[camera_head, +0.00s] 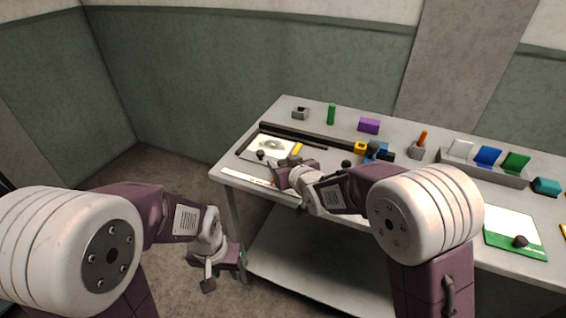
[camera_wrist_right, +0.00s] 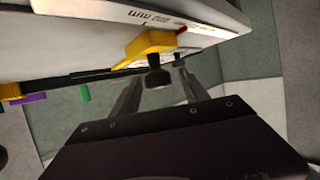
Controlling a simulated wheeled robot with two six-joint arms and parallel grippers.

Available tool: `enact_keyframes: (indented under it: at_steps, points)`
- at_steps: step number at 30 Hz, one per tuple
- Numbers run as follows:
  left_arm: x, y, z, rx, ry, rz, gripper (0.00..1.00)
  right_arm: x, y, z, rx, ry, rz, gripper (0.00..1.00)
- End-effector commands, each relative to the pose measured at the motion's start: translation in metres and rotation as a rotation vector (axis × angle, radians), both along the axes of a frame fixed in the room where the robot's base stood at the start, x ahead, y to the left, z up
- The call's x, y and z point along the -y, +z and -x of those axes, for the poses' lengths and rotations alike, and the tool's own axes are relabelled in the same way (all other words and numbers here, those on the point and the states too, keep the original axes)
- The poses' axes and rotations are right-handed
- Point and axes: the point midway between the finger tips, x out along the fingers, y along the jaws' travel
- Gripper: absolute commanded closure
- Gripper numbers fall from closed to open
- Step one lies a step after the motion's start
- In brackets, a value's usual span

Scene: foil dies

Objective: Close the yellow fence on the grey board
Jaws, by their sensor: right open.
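The grey board (camera_head: 262,146) lies at the left end of the table, with a pale sheet on it. The yellow fence (camera_head: 296,149) shows as a short yellow bar at its right side. In the right wrist view the yellow fence (camera_wrist_right: 150,43) is close, with a dark knob (camera_wrist_right: 157,77) beside it. My right gripper (camera_head: 277,173) is at the board's front right. Its fingers (camera_wrist_right: 158,72) are apart, with the knob showing between them; contact cannot be told. My left gripper (camera_head: 222,275) hangs off the table, in front of its left end; its jaw opening is unclear.
A long black rail (camera_head: 305,133) runs behind the board. A white ruler strip (camera_head: 248,178) lies along the front edge. A green block (camera_head: 331,114), a purple block (camera_head: 369,126) and a blue-and-yellow piece (camera_head: 375,150) stand further right. A grey rack (camera_head: 484,172) holds coloured plates.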

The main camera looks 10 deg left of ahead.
Motion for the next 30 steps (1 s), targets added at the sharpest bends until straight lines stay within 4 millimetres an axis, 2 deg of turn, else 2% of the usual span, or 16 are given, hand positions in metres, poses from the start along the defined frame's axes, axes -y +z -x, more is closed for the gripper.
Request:
enact_keyframes:
  at_steps: [4, 12, 15, 19, 30]
  points:
    - [0.0, 0.001, 0.0, 0.0, 0.0, 0.0, 0.64, 0.006, 0.008, 0.012, 0.003, 0.0, -0.001, 0.47]
    - [0.0, 0.004, 0.0, 0.0, 0.0, 0.0, 0.64, 0.029, 0.028, 0.057, 0.002, 0.0, -0.001, 0.47]
    - [0.0, 0.005, 0.0, 0.0, 0.0, 0.0, 0.64, 0.035, 0.033, 0.068, 0.002, 0.0, -0.001, 0.47]
    - [0.0, 0.005, 0.0, 0.0, 0.0, 0.0, 0.64, 0.038, 0.035, 0.074, 0.0, 0.0, 0.0, 0.47]
    - [0.0, 0.005, 0.0, 0.0, 0.0, 0.0, 0.64, 0.038, 0.034, 0.074, 0.0, 0.0, 0.0, 0.47]
